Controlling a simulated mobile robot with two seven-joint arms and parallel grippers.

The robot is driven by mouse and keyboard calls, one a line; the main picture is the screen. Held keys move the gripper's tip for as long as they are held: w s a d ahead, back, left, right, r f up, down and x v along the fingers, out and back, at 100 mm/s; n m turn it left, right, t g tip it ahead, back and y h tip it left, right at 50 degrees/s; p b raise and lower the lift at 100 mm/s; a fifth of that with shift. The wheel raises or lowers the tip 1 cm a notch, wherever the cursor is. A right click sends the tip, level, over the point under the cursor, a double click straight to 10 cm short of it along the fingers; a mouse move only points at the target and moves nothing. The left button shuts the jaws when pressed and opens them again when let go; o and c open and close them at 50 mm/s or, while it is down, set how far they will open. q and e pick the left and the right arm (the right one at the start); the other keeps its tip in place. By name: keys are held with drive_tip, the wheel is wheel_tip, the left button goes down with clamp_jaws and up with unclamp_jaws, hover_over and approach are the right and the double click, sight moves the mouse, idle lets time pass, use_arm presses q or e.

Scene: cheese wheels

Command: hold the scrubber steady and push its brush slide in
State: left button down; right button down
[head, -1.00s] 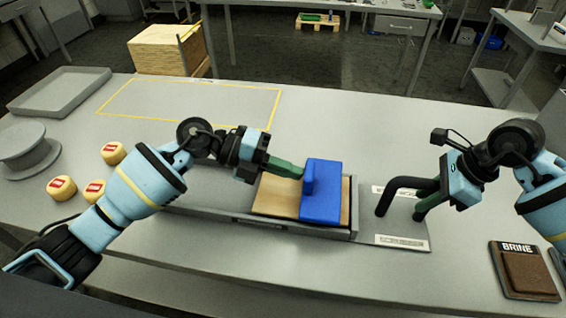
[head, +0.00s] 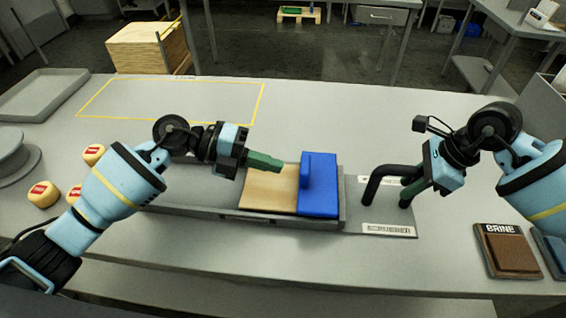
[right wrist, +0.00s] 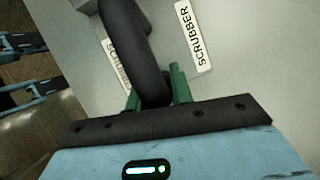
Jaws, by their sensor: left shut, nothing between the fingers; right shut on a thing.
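The scrubber is a long shallow grey frame (head: 190,211) with a tan bed (head: 266,188), a grey end plate and a black bent handle (head: 371,187). Its blue brush slide (head: 318,190), with an upright fin, lies at the right end of the bed, close to the frame's right wall. My left gripper (head: 281,167) is shut and empty over the bed, left of the fin with a small gap. My right gripper (head: 405,197) is shut on the black handle, which also shows between its green fingers in the right wrist view (right wrist: 146,55).
Several small yellow-red cheeses (head: 43,194) and a grey round stand (head: 12,160) are at the left. A grey tray (head: 42,100) is behind them. A BRINE pad (head: 508,250) lies at the right. The yellow-outlined area (head: 175,98) at the back is clear.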

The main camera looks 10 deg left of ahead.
use_arm(q)
drive_tip(key=v, duration=1)
drive_tip(key=shift+a, duration=0.35)
drive_tip(key=shift+r, duration=0.1)
use_arm(e)
drive_tip(key=c, duration=0.6)
unclamp_jaws()
use_arm(q)
wheel_tip(320, 180, up, 10)
drive_tip(key=m+p, duration=0.1)
drive_tip(key=p, duration=0.2)
drive_tip(key=shift+s+t, duration=0.2)
drive_tip(key=shift+t, duration=0.1)
use_arm(e)
drive_tip(key=v, duration=1.1)
use_arm(q)
drive_tip(key=shift+f, duration=0.2)
drive_tip(key=shift+w+f, duration=0.1)
drive_tip(key=shift+f, duration=0.95)
use_arm(e)
drive_tip(key=v, duration=0.7)
drive_tip(key=shift+r, duration=0.45)
